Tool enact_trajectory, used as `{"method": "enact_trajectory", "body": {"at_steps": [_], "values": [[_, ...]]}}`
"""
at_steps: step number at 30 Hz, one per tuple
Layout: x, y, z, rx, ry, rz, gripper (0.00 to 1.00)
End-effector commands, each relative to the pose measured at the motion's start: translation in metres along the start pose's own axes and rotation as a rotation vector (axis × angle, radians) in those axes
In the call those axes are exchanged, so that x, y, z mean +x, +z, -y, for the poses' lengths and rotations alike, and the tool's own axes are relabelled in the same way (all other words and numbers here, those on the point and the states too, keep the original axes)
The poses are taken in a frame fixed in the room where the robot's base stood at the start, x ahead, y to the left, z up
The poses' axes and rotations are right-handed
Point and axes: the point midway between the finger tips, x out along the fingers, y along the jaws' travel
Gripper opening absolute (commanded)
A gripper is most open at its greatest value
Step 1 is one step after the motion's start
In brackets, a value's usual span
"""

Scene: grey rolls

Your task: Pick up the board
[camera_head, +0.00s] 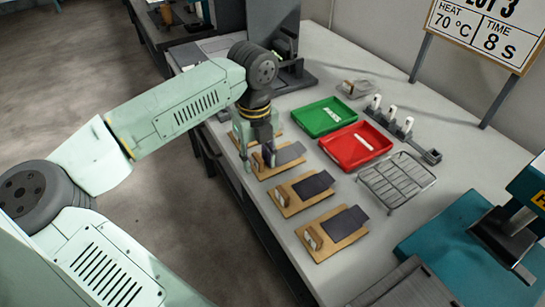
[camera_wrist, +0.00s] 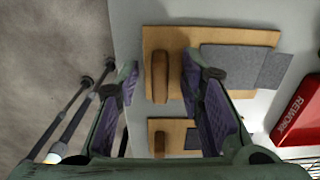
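Several tan wooden boards, each with a dark grey sheet and a small upright block, lie in a row along the near edge of the table. My gripper (camera_head: 258,160) is at the second board from the back (camera_head: 268,173). In the wrist view, my gripper (camera_wrist: 160,78) is open, its fingers apart to the left and right of the block (camera_wrist: 160,76) on a board (camera_wrist: 215,37). Neither finger clearly touches the block. Another board (camera_wrist: 180,129) shows lower, partly hidden by my gripper. Nearer boards (camera_head: 289,207) (camera_head: 318,250) are clear of it in the head view.
A green tray (camera_head: 322,117) and a red tray (camera_head: 354,145) stand right of the boards. A wire rack (camera_head: 396,182) and a rail with white pieces (camera_head: 405,128) lie beyond. A teal press (camera_head: 510,235) is at the right. The rearmost board is partly hidden by my arm.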

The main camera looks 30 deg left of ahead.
Motion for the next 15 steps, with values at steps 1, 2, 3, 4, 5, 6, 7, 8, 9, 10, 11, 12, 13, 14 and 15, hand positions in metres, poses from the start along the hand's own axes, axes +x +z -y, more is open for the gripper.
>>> {"method": "enact_trajectory", "body": {"at_steps": [1, 2, 3, 4, 5, 6, 7, 8, 9, 10, 11, 12, 13, 14, 15], "values": [[0.0002, 0.0000, 0.0000, 0.000, 0.000, 0.000, 0.35], [0.0001, 0.0000, 0.0000, 0.000, 0.000, 0.000, 0.35], [0.0001, 0.0000, 0.0000, 0.000, 0.000, 0.000, 0.34], [0.0001, 0.0000, 0.0000, 0.000, 0.000, 0.000, 0.32], [0.0000, 0.0000, 0.0000, 0.000, 0.000, 0.000, 0.30], [0.0000, 0.0000, 0.0000, 0.000, 0.000, 0.000, 0.28], [0.0000, 0.0000, 0.0000, 0.000, 0.000, 0.000, 0.26], [-0.0001, 0.0000, 0.0000, 0.000, 0.000, -0.001, 0.24], [-0.0001, 0.0000, 0.0000, 0.000, 0.000, -0.001, 0.21], [-0.0001, 0.0000, 0.0000, 0.000, 0.000, -0.001, 0.19], [-0.0002, 0.0000, 0.0000, 0.000, 0.000, -0.001, 0.17], [-0.0002, 0.0000, 0.0000, 0.000, 0.000, -0.001, 0.14], [-0.0002, -0.0001, 0.0000, 0.000, 0.000, -0.001, 0.12], [-0.0002, 0.0000, 0.0000, 0.000, 0.000, -0.001, 0.10], [-0.0002, 0.0000, 0.0000, 0.000, 0.000, -0.001, 0.08]]}}
